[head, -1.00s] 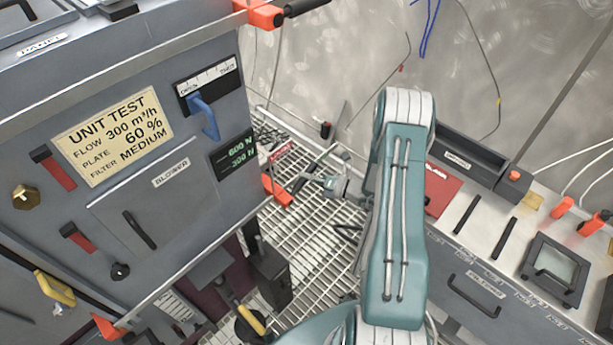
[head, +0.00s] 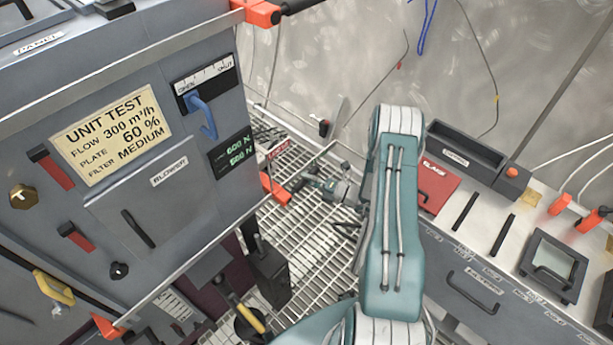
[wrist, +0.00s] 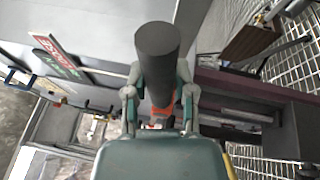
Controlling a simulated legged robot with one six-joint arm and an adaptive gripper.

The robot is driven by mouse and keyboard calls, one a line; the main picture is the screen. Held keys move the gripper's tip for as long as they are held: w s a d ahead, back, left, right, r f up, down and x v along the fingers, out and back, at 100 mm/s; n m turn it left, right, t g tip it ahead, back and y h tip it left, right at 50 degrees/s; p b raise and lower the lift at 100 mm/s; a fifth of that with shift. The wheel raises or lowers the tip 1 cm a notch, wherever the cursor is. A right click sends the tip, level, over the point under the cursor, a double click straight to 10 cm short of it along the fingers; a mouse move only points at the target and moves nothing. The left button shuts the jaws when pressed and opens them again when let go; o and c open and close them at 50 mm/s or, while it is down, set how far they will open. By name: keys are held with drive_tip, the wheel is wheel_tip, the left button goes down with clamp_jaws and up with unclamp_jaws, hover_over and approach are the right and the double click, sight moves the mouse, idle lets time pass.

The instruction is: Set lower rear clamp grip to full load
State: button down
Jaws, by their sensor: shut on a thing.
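The lower rear clamp (head: 275,189) is an orange block at the lower right edge of the grey unit. Its grip (wrist: 158,62) is a thick black cylinder in the wrist view, with orange clamp parts (wrist: 160,109) behind it. My gripper (wrist: 159,94) is shut on the clamp grip, one finger on each side. In the head view my gripper (head: 322,187) is small beside the clamp, partly hidden by my arm. The load display (head: 233,152) on the unit shows two green lines; the upper reads 600 N, and the lower looks about the same but is blurred.
An upper orange clamp (head: 262,13) with a black grip sits at the unit's top corner. A blue lever (head: 203,116) sticks out above the display. A bench (head: 490,235) with a red plate and black tray stands at right. Metal grating (head: 310,240) lies between.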

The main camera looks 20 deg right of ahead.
drive_tip(key=shift+f+m+t, duration=0.3)
drive_tip(key=shift+f+m, duration=0.4)
drive_tip(key=shift+m, duration=0.3)
drive_tip(key=shift+f, duration=0.1)
drive_tip(key=shift+c, duration=2.2)
unclamp_jaws()
drive_tip(key=shift+d, duration=0.15)
drive_tip(key=v, duration=0.7)
drive_tip(key=shift+s+d+f, duration=0.1)
